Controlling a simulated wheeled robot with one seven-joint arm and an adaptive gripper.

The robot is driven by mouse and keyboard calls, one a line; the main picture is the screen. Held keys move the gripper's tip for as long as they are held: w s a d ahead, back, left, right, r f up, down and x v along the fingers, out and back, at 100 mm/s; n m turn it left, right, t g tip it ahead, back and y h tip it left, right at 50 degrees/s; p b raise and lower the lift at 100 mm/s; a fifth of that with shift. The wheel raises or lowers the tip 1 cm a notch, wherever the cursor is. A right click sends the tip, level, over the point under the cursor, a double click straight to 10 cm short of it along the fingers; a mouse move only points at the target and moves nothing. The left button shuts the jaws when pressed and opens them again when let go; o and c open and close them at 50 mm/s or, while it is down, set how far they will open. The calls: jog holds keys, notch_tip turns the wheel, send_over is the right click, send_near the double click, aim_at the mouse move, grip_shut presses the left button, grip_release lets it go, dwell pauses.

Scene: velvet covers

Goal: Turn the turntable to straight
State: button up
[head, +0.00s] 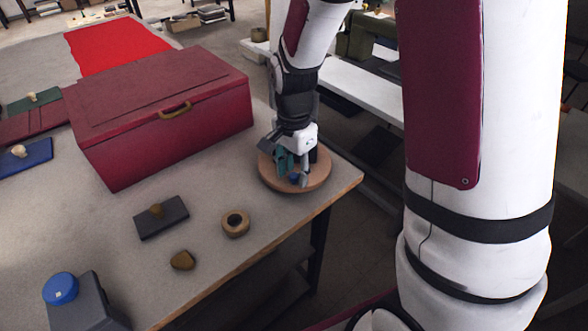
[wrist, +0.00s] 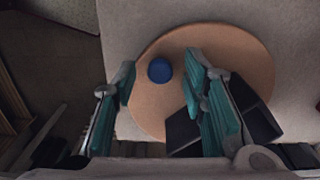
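The turntable is a round wooden disc (head: 322,180) near the table's right corner; it also fills the middle of the wrist view (wrist: 240,58). A small blue round peg (wrist: 160,70) stands on it towards its left side in the wrist view. A dark block (wrist: 256,110) shows on the disc behind my right finger, partly hidden. My gripper (wrist: 160,80) points down over the disc, its teal fingers apart on either side of the blue peg. Gaps show between peg and fingers. In the head view my gripper (head: 292,172) hides much of the disc.
A large red chest (head: 165,115) stands left of the turntable. A wooden ring (head: 235,223), a dark plate with a knob (head: 162,218), a brown lump (head: 182,260) and a grey box with a blue cap (head: 75,300) lie nearer. The table edge (head: 270,247) runs close by the disc.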

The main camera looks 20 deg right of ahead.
aim_at(315, 176)
jog(key=shift+c, duration=0.3)
grip_shut()
jog(key=shift+s+d+n, duration=0.1)
jog(key=shift+d+n, duration=0.1)
jog(key=shift+n, duration=0.2)
jog(key=shift+s+d+n+p, duration=0.1)
jog(key=shift+d+n+p, duration=0.15)
jog(key=shift+d+n, duration=0.5)
jog(key=shift+s+d+n+p, duration=0.15)
jog(key=shift+d+n, duration=0.3)
jog(key=shift+n, duration=0.6)
jog(key=shift+w+d+n+p, duration=0.1)
jog(key=shift+d+n+p, duration=0.1)
jog(key=shift+d+n, duration=0.55)
jog(key=shift+w+d+n+p, duration=0.15)
jog(key=shift+d+n, duration=0.2)
jog(key=shift+n, duration=0.7)
jog(key=shift+d, duration=0.15)
jog(key=shift+o, duration=0.3)
grip_release()
